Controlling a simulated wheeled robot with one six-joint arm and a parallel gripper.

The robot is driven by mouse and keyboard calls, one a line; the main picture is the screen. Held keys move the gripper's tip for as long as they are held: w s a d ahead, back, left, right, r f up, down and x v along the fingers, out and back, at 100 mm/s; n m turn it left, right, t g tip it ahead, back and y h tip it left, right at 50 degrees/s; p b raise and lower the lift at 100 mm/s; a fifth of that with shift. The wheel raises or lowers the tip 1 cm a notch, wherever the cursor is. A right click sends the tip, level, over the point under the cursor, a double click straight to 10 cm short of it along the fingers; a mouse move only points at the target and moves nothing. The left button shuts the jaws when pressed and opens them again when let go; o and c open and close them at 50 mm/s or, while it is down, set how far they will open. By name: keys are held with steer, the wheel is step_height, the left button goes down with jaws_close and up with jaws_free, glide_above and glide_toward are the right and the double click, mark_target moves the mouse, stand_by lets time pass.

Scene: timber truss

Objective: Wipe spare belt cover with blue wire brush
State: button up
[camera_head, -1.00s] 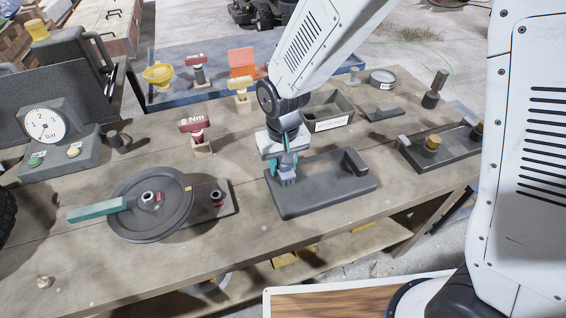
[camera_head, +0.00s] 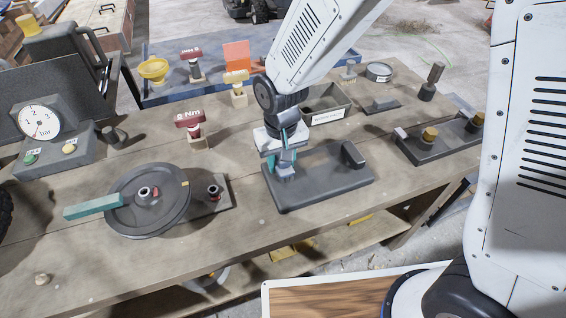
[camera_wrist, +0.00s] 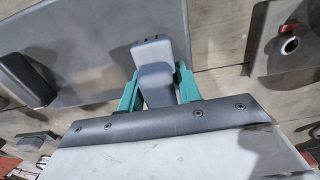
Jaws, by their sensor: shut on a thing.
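The spare belt cover (camera_head: 325,182) appears to be the dark grey flat plate with a raised block at its right end, lying on the workbench. It also fills the upper left of the wrist view (camera_wrist: 90,45). My gripper (camera_head: 282,163) points down over the cover's left end. Its teal fingers (camera_wrist: 158,88) are shut on a blue-grey block-shaped tool, which I take for the blue wire brush (camera_wrist: 152,52). The brush (camera_head: 287,175) is low over the cover and seems to touch it. Its underside is hidden.
A dark pulley wheel (camera_head: 125,215) with a teal handle lies left of the cover. A red-topped tool marked "8 Nm" (camera_head: 190,119) stands behind. A grey open bin (camera_head: 330,107) is behind the cover. A dark fixture with brass knobs (camera_head: 440,146) is to the right. The bench front is mostly clear.

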steer(key=shift+w+a+f, duration=0.1)
steer(key=shift+w+a, duration=0.1)
steer(key=shift+w, duration=0.55)
steer(key=shift+s+d, duration=0.25)
steer(key=shift+s, duration=0.55)
steer(key=shift+s+d, duration=0.2)
steer(key=shift+s, duration=0.55)
steer(key=shift+w+a, duration=0.25)
steer(key=shift+w, duration=0.55)
steer(key=shift+w+a, duration=0.2)
steer(key=shift+w, duration=0.55)
steer(key=shift+s+d, duration=0.25)
steer(key=shift+s, duration=0.55)
steer(key=shift+s+d, duration=0.2)
steer(key=shift+s, duration=0.55)
steer(key=shift+r, duration=3.05)
